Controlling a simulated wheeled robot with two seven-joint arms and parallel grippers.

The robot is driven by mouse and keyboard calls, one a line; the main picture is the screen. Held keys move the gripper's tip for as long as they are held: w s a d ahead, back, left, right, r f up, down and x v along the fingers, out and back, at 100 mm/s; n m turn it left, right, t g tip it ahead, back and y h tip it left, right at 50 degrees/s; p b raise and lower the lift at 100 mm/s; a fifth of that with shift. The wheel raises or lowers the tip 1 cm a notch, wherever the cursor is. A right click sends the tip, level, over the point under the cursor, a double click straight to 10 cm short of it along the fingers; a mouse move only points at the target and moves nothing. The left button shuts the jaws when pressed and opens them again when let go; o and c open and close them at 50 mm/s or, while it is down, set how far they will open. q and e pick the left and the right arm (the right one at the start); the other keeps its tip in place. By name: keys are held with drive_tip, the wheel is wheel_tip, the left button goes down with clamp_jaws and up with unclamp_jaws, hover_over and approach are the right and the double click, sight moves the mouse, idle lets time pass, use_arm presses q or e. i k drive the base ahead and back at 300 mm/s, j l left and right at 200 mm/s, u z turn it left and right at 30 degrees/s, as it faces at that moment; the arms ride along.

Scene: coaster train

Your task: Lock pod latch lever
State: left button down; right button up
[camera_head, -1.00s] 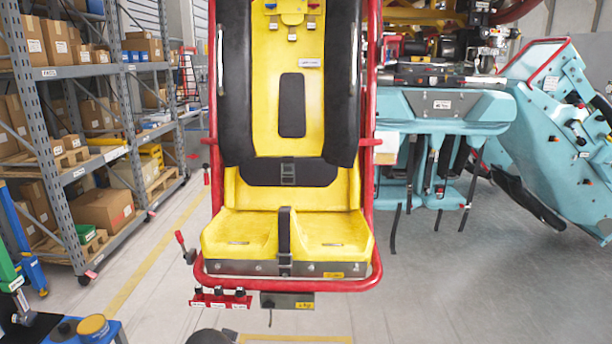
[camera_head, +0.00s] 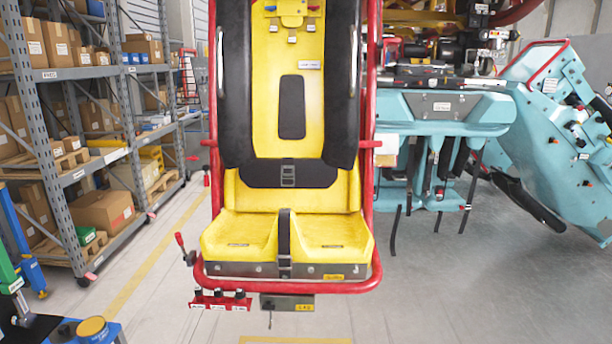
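The pod is a yellow seat (camera_head: 290,205) in a red tube frame, facing me in the middle of the head view. A lever with a red handle (camera_head: 180,241) sticks out at the seat's lower left side. It stands tilted, its red tip up and to the left of its grey base. Another small red-tipped lever (camera_head: 206,178) shows higher on the left side of the frame. I cannot tell from here which one is the latch lever. Neither of my grippers is in view.
A red strip with several black knobs (camera_head: 220,300) and a grey box (camera_head: 287,302) hang below the seat. Shelving with cartons (camera_head: 60,180) stands at the left. A teal unit (camera_head: 440,110) stands at the right.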

sight(178, 236)
drive_tip(key=u, duration=0.65)
drive_tip(key=i+l+u, duration=0.25)
drive_tip(key=l+u, duration=0.15)
drive_tip(key=l, duration=0.25)
drive_tip(key=i+l+u, duration=0.1)
drive_tip(key=l+u, duration=0.35)
drive_tip(key=l, duration=0.2)
drive_tip(key=l+u, duration=0.4)
drive_tip(key=l, duration=0.3)
